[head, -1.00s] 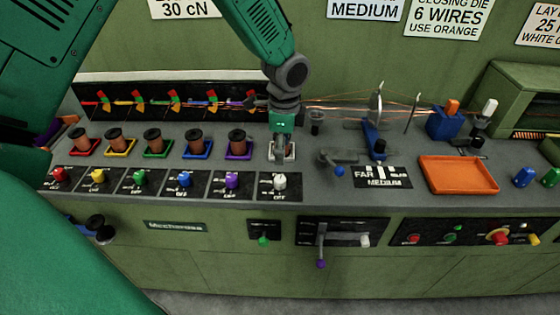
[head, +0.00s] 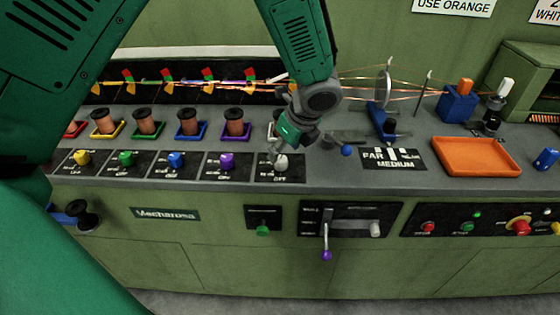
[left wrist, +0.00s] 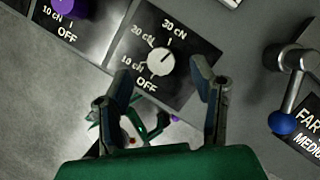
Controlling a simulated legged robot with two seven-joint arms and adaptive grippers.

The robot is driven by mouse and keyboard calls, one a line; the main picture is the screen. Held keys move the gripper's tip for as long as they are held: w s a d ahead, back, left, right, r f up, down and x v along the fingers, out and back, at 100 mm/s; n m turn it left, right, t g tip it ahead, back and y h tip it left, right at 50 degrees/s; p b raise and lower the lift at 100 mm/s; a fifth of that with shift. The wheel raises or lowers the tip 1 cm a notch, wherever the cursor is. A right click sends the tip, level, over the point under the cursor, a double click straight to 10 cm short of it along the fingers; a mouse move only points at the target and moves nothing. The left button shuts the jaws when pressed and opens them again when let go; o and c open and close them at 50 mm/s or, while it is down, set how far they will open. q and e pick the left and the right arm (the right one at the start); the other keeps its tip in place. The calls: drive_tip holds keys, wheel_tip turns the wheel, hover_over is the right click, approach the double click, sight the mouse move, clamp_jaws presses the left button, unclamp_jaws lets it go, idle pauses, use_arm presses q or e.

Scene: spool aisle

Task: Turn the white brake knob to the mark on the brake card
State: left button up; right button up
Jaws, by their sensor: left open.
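The white brake knob (head: 282,161) sits on the rightmost dark dial plate of the row along the bench front. In the left wrist view the knob (left wrist: 160,61) is round, with printed marks for OFF, 10, 20 and 30 cN around it. Its exact pointing is too small to tell. My left gripper (head: 281,152) is just above and behind the knob in the head view. In the left wrist view its two fingers (left wrist: 164,80) are spread and empty, with the knob between and beyond them. No brake card is readable now. My right gripper is not in view.
The purple knob (head: 227,161) and other coloured knobs stand left of the white one, with copper spools (head: 235,122) behind. A blue-tipped crank (head: 346,150) is close on the right. An orange tray (head: 477,157) lies farther right. A purple-tipped lever (head: 326,255) hangs below.

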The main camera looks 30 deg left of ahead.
sight(281, 158)
use_arm(q)
drive_tip(key=x, duration=0.4)
drive_tip(key=shift+d+f, duration=0.2)
drive_tip(key=shift+f, duration=0.15)
drive_tip(key=shift+a, duration=0.15)
drive_tip(key=shift+a, duration=0.1)
drive_tip(key=c, duration=1.1)
